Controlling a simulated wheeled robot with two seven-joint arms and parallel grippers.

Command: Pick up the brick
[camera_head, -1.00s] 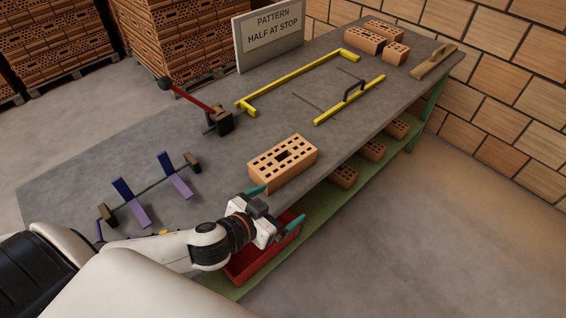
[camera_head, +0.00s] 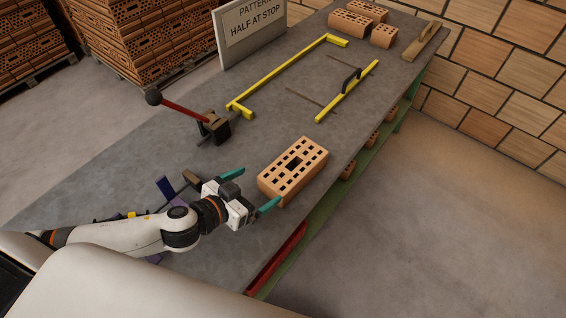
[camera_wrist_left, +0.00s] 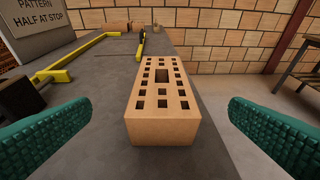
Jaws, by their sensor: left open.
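An orange brick with several square holes and a larger central hole (camera_head: 293,168) lies flat on the grey table near its right edge. In the left wrist view the brick (camera_wrist_left: 162,105) sits ahead, between the two green fingers and beyond their tips. My left gripper (camera_head: 254,189) is open and empty at the near end of the brick, one finger to each side of it. In the left wrist view the open fingers (camera_wrist_left: 160,130) stand wide apart with a gap to the brick on both sides. My right gripper is not in view.
A yellow frame (camera_head: 283,72) and a yellow bar with a black handle (camera_head: 348,92) lie farther back. A red lever (camera_head: 183,108) stands left of the brick. Several bricks (camera_head: 351,24) and a wooden float (camera_head: 424,40) are at the far end. A sign (camera_head: 252,27) stands behind.

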